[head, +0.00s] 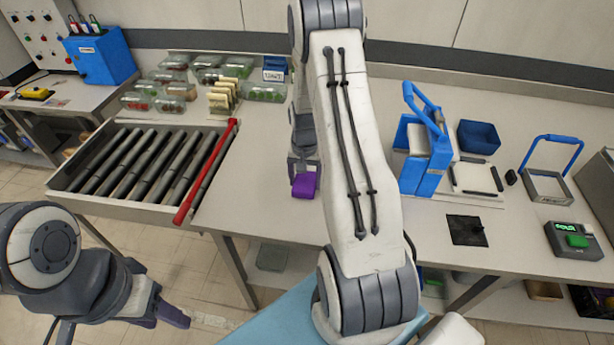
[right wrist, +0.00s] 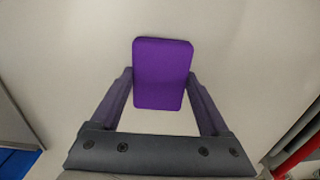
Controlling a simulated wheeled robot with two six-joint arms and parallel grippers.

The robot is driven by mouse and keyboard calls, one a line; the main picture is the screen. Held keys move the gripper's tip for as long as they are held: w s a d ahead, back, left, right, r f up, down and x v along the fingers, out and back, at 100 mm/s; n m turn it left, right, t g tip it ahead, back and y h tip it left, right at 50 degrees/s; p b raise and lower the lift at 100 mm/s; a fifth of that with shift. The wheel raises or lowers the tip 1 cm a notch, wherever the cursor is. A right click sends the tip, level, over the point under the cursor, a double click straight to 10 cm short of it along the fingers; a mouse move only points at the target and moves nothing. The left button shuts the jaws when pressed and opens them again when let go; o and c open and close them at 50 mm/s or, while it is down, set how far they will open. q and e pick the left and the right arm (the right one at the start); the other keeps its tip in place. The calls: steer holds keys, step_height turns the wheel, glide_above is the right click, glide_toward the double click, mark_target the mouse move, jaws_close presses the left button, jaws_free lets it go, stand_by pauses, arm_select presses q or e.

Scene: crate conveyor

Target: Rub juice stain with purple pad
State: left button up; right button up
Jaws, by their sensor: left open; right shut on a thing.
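The purple pad (head: 304,186) is between the fingers of my right gripper (head: 303,165) over the pale worktop, left of my right forearm. In the right wrist view the pad (right wrist: 163,73) fills the gap between the fingertips, and the gripper is shut on it. I cannot tell whether the pad touches the worktop. I see no juice stain; the pad or my right arm may hide it. My left gripper (head: 172,316) is open and empty, low at the left, in front of the roller conveyor and away from the worktop.
The roller conveyor (head: 140,160) with a red bar (head: 206,172) lies left of the pad. Clear boxes (head: 208,62) stand behind. Right of my arm are a blue crate (head: 425,158), a blue bin (head: 478,137), a black square (head: 467,230) and a green-display device (head: 573,240). Worktop around the pad is clear.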

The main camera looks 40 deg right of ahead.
mark_target(304, 181)
step_height(304, 181, up, 2)
steer(key=shift+w+r+p, duration=0.1)
steer(key=shift+w+p, duration=0.05)
steer(key=shift+p, duration=0.15)
steer(key=shift+r+p, duration=2.1)
steer(key=shift+r, duration=0.55)
steer(key=shift+f, duration=0.1)
